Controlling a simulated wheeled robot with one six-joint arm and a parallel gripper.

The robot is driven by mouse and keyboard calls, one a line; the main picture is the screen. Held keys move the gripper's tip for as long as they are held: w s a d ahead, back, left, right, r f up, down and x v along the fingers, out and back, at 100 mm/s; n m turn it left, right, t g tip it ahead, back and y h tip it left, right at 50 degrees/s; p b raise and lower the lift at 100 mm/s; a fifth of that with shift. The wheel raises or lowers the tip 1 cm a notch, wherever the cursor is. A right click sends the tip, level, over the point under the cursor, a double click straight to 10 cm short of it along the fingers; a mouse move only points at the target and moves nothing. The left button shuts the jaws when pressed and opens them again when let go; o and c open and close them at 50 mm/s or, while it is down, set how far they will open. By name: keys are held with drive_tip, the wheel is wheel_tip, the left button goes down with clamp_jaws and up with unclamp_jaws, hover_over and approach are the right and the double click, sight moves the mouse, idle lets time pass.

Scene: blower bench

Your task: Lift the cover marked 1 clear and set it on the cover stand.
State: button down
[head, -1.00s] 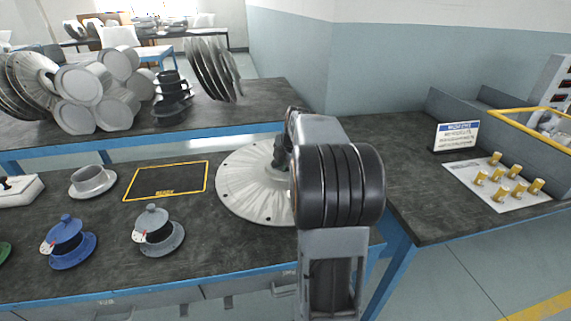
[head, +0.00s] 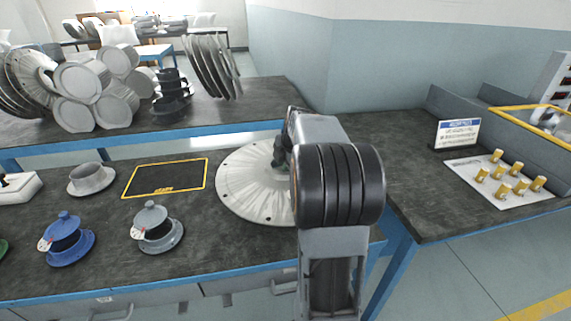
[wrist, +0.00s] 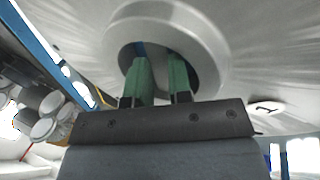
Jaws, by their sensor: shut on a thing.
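A large pale grey ribbed disc, the cover (head: 245,190), is at the bench's right end in the head view, partly hidden by my arm. Its underside or face fills the top of the wrist view (wrist: 60,30), with a small dark mark like a 1 (wrist: 266,107). My gripper (wrist: 162,75) has its green fingers at the disc's central hub and is shut on it. In the head view only a bit of my gripper (head: 282,155) shows. I cannot tell whether the disc touches the bench. I cannot tell which thing is the cover stand.
A yellow-outlined dark area (head: 165,178) on the bench is empty. Blue (head: 68,238) and grey (head: 156,228) lidded pots and a grey cup-shaped part (head: 92,180) stand left. Upright discs (head: 212,66) and cylinders (head: 82,82) crowd the back bench. Brass pieces (head: 497,172) stand right.

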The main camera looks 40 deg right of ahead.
drive_tip(key=c, duration=1)
unclamp_jaws()
drive_tip(key=shift+o, duration=0.2)
drive_tip(key=shift+s+f, duration=0.15)
drive_tip(key=shift+f, duration=0.05)
drive_tip(key=p+v, duration=0.2)
drive_tip(key=v, duration=1.2)
drive_tip(key=shift+w+r, duration=0.2)
drive_tip(key=shift+r, duration=0.05)
